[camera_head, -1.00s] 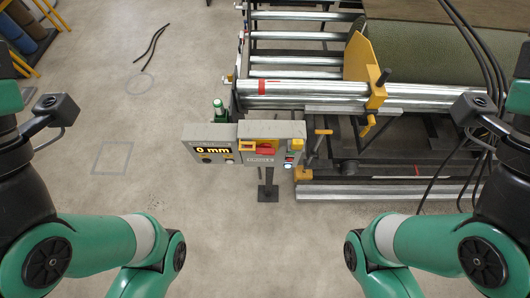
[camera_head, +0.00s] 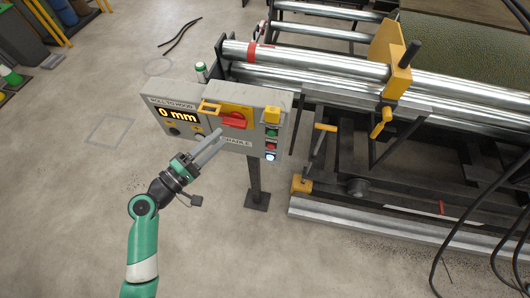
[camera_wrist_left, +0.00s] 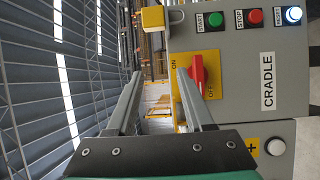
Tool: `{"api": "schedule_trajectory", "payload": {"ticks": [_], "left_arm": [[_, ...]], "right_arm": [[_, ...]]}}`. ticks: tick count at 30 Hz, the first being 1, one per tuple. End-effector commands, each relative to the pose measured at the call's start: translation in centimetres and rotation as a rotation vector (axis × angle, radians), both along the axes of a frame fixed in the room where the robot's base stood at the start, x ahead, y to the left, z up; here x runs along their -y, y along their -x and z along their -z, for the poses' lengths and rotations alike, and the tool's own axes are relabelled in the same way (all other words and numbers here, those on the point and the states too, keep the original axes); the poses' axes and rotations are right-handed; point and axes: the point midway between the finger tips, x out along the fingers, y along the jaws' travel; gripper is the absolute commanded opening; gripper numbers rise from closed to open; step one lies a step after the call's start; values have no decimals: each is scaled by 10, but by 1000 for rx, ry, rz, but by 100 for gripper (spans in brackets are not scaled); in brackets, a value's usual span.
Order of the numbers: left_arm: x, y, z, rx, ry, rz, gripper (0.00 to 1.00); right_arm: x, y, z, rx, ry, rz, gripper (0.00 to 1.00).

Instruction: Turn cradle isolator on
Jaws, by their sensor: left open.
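The cradle isolator is a red rotary handle (camera_head: 232,120) on a yellow plate on the grey cradle control box (camera_head: 262,100). Its handle lies roughly level across the plate in the head view. In the left wrist view the red handle (camera_wrist_left: 198,75) shows beside the fingers, with ON and OFF marked on the yellow plate (camera_wrist_left: 183,63). My left gripper (camera_head: 213,146) is open and empty, just below and left of the handle in the head view. In the left wrist view its fingers (camera_wrist_left: 159,73) straddle empty space, with the right finger nearest the plate. My right gripper is out of view.
Green, red and lit push buttons (camera_head: 270,145) sit right of the isolator. A "0 mm" display (camera_head: 178,114) is on the adjoining box at left. A yellow block and a padlock loop (camera_wrist_left: 176,17) are near the plate. Steel rollers (camera_head: 310,60) stand behind; open floor is at left.

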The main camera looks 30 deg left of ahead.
Motion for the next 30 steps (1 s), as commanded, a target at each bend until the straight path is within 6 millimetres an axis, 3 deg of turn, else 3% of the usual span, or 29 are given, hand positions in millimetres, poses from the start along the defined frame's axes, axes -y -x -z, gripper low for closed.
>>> {"api": "schedule_trajectory", "payload": {"ticks": [1,4,10,14,24,30], "left_arm": [[-12,12,46,-31,20,-42,52],[-26,25,70,-56,37,-87,52],[-32,25,66,-55,34,-101,52],[-31,15,66,-55,33,-99,52],[-27,-56,66,-53,31,-96,52],[-26,-85,66,-53,31,-98,52]], "right_arm": [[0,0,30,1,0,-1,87],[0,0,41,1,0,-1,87],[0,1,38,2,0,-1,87],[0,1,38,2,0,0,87],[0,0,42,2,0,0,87],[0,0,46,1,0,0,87]]}}
